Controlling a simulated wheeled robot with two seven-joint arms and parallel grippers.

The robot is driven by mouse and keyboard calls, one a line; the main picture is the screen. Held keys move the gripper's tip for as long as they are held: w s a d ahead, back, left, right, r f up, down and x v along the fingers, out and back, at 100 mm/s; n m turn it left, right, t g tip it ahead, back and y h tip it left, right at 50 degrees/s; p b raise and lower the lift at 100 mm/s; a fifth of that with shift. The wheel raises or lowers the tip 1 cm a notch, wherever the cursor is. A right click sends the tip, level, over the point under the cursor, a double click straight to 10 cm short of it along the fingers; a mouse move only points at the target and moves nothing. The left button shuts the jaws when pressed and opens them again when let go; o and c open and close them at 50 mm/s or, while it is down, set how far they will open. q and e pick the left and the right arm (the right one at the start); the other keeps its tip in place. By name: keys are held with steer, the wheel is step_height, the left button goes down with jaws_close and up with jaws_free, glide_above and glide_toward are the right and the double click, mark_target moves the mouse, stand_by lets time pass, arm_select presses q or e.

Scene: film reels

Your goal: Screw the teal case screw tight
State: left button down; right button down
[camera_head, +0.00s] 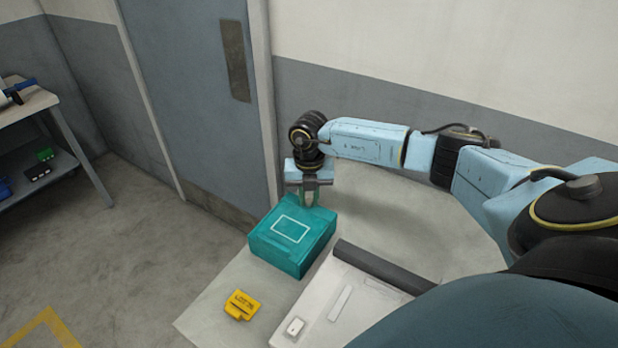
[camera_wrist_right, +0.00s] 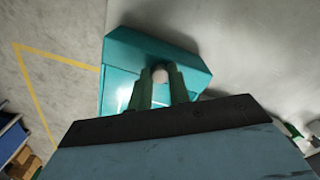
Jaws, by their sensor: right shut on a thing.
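The teal case (camera_head: 288,250) stands on the light table, with a white rectangle outlined on its top. It also shows in the right wrist view (camera_wrist_right: 122,60). My right gripper (camera_head: 309,204) points down at the case's far right edge. In the right wrist view its green fingers (camera_wrist_right: 160,84) are shut on a small pale round knob, the case screw (camera_wrist_right: 160,75), at the case. How far the screw is turned in cannot be told. My left gripper is not in view.
A yellow block (camera_head: 241,305) lies on the table (camera_head: 212,308) left of a pale flat device (camera_head: 335,306) with a dark bar (camera_head: 382,267). A door (camera_head: 190,90) and wall are behind. A shelf (camera_head: 40,105) with small items stands at far left.

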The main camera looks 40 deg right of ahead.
mark_target(309, 200)
steer(key=m+p, duration=0.2)
steer(key=m, duration=0.2)
steer(key=shift+r+m, duration=0.15)
steer(key=shift+m, duration=0.15)
steer(key=shift+m+p, duration=1.65)
steer(key=shift+m, duration=0.95)
steer(key=c, duration=1.3)
jaws_free()
step_height(309, 200, up, 13)
steer(key=shift+r+b, duration=0.1)
steer(key=shift+b, duration=0.25)
